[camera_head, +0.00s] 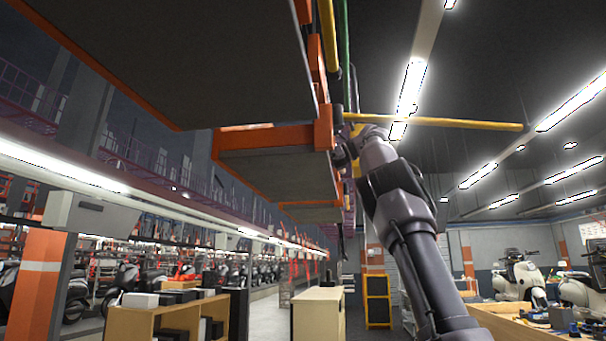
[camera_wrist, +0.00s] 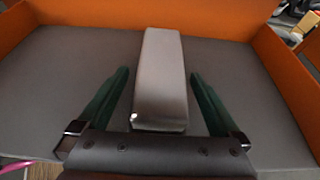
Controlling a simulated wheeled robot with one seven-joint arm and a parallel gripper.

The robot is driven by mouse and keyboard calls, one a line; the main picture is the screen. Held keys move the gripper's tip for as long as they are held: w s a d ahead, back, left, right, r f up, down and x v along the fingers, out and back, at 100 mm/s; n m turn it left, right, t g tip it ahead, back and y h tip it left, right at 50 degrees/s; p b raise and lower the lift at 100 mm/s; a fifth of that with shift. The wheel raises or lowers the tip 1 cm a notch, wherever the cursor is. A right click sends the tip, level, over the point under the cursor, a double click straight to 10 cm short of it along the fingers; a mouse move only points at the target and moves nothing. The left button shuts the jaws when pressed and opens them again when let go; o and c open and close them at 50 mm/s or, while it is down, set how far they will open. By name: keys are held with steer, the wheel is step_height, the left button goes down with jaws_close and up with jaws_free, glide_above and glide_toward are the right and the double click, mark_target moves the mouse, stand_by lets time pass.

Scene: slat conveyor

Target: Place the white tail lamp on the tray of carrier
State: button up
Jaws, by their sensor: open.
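The white tail lamp (camera_wrist: 160,80), a pale grey-white block in this light, lies on the grey floor of the carrier's tray (camera_wrist: 75,60) in the wrist view. The tray has orange walls at the back and right. My gripper (camera_wrist: 160,74) is open, with one green finger on each side of the lamp and a visible gap on both sides. In the camera_head view the carrier's tray (camera_head: 275,168) shows from below, with orange edges. My raised arm reaches up beside the carriers. The lamp and my fingertips cannot be made out there.
A larger orange-edged carrier tray (camera_head: 190,55) hangs overhead at upper left. A yellow bar (camera_head: 440,122) runs across near my arm. Below stand a wooden shelf (camera_head: 165,318) with boxes, a pale cabinet (camera_head: 318,314) and white scooters (camera_head: 520,280) at right. Floor between shelf and cabinet is clear.

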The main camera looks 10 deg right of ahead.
steer(key=shift+v, duration=2.7)
steer(key=shift+d, duration=0.1)
